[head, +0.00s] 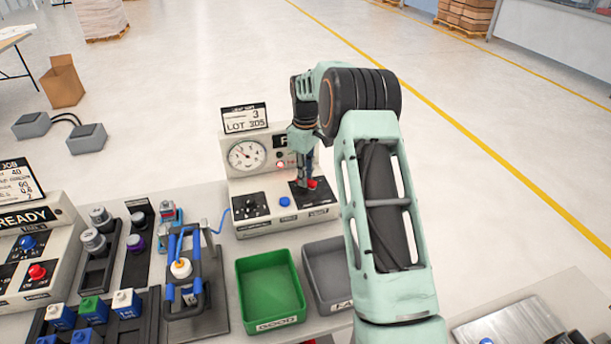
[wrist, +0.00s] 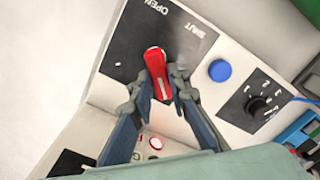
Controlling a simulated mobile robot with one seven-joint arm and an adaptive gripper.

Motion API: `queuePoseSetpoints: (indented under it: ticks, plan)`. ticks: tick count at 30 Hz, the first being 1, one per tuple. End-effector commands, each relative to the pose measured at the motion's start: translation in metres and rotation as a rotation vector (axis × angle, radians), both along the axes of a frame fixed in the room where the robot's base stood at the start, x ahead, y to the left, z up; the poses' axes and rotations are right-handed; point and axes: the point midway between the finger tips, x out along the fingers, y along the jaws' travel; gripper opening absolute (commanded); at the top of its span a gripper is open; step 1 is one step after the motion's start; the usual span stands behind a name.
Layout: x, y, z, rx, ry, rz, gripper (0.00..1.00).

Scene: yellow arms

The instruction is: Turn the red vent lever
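The red vent lever (wrist: 157,64) sits on a black plate (wrist: 135,40) marked OPEN and SHUT, in the wrist view. In the head view the lever (head: 313,184) shows as a small red piece at the right of the grey panel box (head: 265,217). My gripper (wrist: 161,86) reaches down over it, with one finger on each side of the lever. The fingertips look closed against its sides. In the head view my gripper (head: 303,180) partly hides the lever and its plate.
A blue button (wrist: 220,70) and a black knob (wrist: 258,104) sit beside the lever plate. A dial gauge (head: 248,155) is on the box's upright face. A green bin (head: 270,287) and a grey bin (head: 325,272) stand in front.

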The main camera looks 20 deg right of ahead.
Motion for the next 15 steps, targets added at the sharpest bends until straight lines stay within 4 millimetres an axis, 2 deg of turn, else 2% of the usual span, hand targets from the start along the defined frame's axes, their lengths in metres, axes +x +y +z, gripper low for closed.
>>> queuePoseSetpoints:
  ticks: [3, 15]
  plan:
    - [0.0, 0.0, 0.0004, 0.0, 0.0, 0.0, 0.0]
    - [0.0012, -0.0011, 0.0006, -0.001, -0.001, -0.054, 0.0]
